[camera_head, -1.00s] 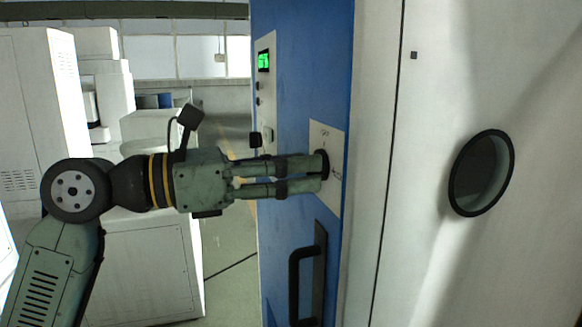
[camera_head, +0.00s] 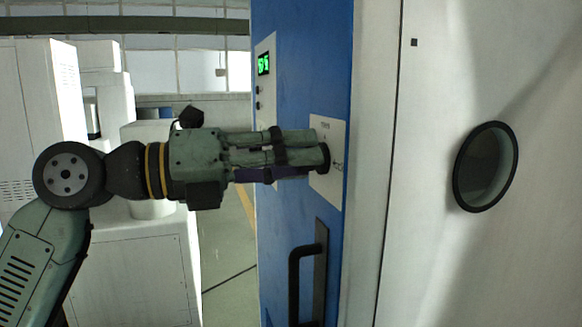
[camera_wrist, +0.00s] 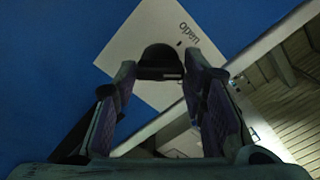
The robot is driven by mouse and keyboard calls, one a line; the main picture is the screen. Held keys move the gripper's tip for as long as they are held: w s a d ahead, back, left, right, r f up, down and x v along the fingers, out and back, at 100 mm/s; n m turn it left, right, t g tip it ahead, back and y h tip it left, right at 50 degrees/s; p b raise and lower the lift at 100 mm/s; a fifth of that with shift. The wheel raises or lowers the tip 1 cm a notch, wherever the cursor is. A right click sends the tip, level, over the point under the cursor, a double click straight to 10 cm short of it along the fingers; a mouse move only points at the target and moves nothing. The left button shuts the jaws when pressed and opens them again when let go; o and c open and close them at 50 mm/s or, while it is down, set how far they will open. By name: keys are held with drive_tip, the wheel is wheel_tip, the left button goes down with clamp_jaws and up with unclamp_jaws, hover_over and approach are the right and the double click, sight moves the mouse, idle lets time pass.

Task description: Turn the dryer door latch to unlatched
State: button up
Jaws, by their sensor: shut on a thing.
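The dryer door latch (camera_head: 325,157) is a small black knob on a white label plate (camera_head: 328,190) on the dryer's blue front. My gripper (camera_head: 318,152) reaches in from the left, with its fingertips at the latch. In the wrist view my gripper (camera_wrist: 160,82) is shut on the black latch (camera_wrist: 160,60), one finger on each side. The plate (camera_wrist: 125,55) appears rotated in that view, and the word "open" is readable near the latch. The fingers hide part of the latch in the head view, so its exact angle is hard to tell there.
A black pull handle (camera_head: 294,285) stands out from the blue front below the latch. A control strip with a green display (camera_head: 263,64) is above left. A pale door with a round window (camera_head: 485,167) is at right. White cabinets (camera_head: 130,265) stand behind my arm.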

drive_tip(key=n, duration=0.9)
drive_tip(key=shift+b, duration=0.3)
idle(0.4)
drive_tip(key=o, duration=1.2)
drive_tip(key=shift+c, duration=0.2)
drive_tip(key=shift+a, duration=0.1)
drive_tip(key=v, duration=1.2)
drive_tip(key=shift+r, duration=0.15)
